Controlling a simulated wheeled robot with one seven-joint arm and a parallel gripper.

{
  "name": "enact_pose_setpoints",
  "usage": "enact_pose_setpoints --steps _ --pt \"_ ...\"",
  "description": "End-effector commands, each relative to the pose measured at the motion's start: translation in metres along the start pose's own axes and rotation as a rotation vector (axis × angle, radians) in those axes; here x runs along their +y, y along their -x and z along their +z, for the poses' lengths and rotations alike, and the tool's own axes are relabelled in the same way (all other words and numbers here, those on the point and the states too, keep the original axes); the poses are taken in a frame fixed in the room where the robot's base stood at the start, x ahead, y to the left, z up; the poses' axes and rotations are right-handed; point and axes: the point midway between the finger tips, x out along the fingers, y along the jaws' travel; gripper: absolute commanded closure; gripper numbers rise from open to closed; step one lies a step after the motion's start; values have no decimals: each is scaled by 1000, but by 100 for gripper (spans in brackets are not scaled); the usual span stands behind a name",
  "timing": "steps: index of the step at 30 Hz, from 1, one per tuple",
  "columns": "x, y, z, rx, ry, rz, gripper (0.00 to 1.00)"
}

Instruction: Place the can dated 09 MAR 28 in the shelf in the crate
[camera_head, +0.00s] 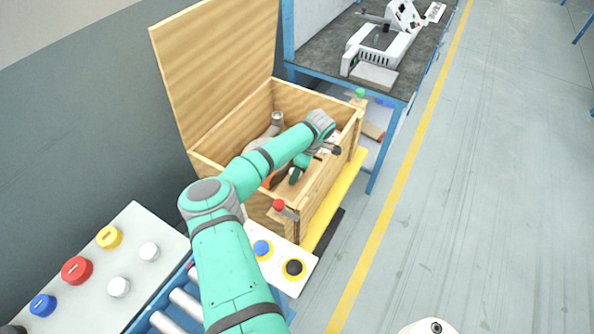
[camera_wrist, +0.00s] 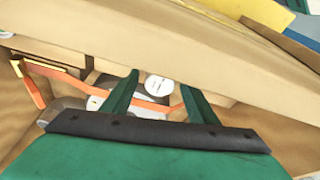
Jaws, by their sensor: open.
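The wooden crate (camera_head: 205,168) stands with its lid (camera_head: 215,65) raised. My arm reaches over into it, and my gripper (camera_wrist: 160,88) is low inside the crate, mostly hidden in the head view. In the wrist view its two green fingers are apart. A white round can-like top (camera_wrist: 159,85) with small dark print shows beyond and between the fingertips. I cannot read a date on it or tell whether the fingers touch it. A grey cylindrical thing (camera_head: 277,118) stands at the crate's back corner. I cannot make out a shelf for certain.
An orange strip (camera_wrist: 60,75) runs across the crate's inside near my fingers. A thick wooden wall (camera_wrist: 150,40) lies close beyond them. A blue-framed bench (camera_head: 345,85) with a white machine stands behind, and button panels (camera_head: 130,240) are in front. The floor at right is clear.

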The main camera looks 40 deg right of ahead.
Motion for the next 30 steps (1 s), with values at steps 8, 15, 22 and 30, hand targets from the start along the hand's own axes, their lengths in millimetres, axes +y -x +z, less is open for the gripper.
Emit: enact_pose_setpoints --steps 8,15,22,30 --pt "1 31 -2 2 -1 3 47" --pt "1 80 -1 1 0 3 47" --pt "1 112 -1 1 0 2 47" --pt "0 122 -1 0 0 0 47"
